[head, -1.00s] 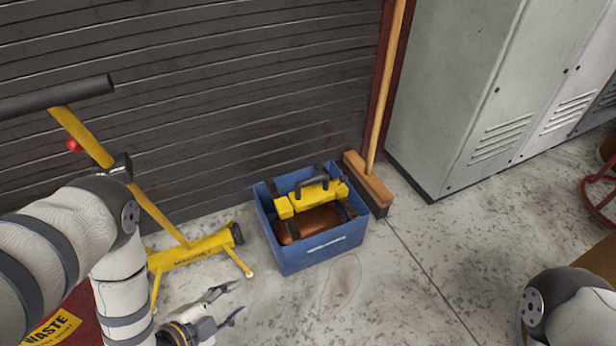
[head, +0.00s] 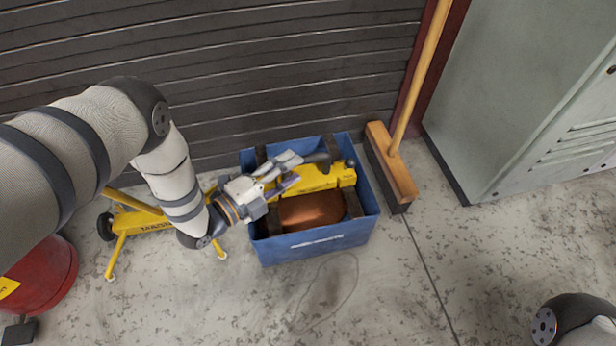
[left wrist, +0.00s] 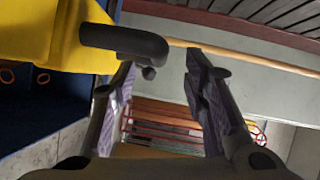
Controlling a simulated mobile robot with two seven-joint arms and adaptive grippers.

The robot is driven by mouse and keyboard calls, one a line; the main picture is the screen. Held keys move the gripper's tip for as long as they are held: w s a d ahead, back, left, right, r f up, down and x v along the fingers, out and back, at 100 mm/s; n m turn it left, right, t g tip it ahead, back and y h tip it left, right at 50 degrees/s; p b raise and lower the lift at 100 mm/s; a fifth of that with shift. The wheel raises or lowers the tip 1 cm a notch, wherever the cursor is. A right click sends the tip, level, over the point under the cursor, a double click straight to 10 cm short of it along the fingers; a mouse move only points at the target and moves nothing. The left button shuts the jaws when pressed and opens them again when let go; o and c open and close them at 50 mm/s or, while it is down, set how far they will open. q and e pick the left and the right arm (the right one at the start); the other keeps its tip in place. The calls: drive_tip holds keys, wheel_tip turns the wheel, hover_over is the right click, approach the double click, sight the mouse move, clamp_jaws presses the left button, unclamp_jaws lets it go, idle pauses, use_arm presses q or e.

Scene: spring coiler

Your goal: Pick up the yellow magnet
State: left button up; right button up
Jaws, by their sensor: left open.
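The yellow magnet (head: 325,178) is a yellow block with a black handle, lying across the top of a blue bin (head: 320,240). My left gripper (head: 298,169) is open above the bin and hides part of the magnet. In the left wrist view, the magnet (left wrist: 55,35) fills the upper left. Its black handle (left wrist: 125,42) reaches to just beyond the open fingertips (left wrist: 160,63), with its end between them in the picture. I cannot tell whether they touch. My right gripper is out of view.
A yellow wheeled floor stand lettered like "MAGNET" (head: 140,221) is left of the bin, with a red drum (head: 45,275) nearby. A broom (head: 395,165) stands close right of the bin. Grey lockers (head: 500,90) are further right. Floor in front is clear.

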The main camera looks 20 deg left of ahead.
sight(306, 171)
use_arm(q)
drive_tip(key=x, duration=0.2)
drive_tip(key=b+x, duration=0.1)
drive_tip(key=x, duration=0.1)
drive_tip(key=shift+f, duration=0.25)
drive_tip(key=shift+r, duration=0.15)
clamp_jaws()
drive_tip(key=shift+w, duration=0.1)
drive_tip(key=shift+r, duration=0.15)
